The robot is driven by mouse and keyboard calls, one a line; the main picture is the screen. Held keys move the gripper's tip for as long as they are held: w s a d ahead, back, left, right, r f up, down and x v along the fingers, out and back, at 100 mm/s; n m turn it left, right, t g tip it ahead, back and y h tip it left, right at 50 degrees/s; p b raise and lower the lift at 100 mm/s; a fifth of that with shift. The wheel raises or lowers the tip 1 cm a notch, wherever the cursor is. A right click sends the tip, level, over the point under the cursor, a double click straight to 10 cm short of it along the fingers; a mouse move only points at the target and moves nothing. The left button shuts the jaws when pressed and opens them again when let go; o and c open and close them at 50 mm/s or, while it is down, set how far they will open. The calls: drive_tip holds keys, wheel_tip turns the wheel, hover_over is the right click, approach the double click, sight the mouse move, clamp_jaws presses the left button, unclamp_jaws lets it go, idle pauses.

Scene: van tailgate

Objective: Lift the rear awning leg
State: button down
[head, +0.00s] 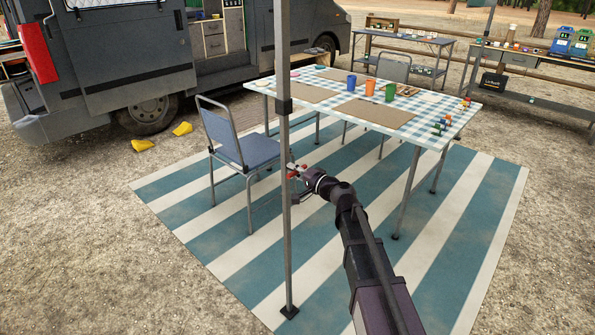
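A blue chair (240,148) stands just behind the leg. A table with a checked cloth (452,108) holds several cups and mats. The striped mat (467,235) is clear at right. The van (130,55) and yellow wheel chocks (143,145) are at left.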

wheel_tip(320, 180, up, 12)
drive_tip(key=p, duration=1.2)
drive_tip(key=shift+w+r+p, duration=0.15)
drive_tip(key=shift+r+p, duration=0.05)
drive_tip(key=shift+p, duration=0.1)
drive_tip(key=c, duration=0.8)
unclamp_jaws()
drive_tip(key=shift+o, duration=0.6)
drive_tip(key=shift+r, duration=0.15)
drive_tip(key=shift+s+d, duration=0.1)
drive_tip(key=shift+s, duration=0.1)
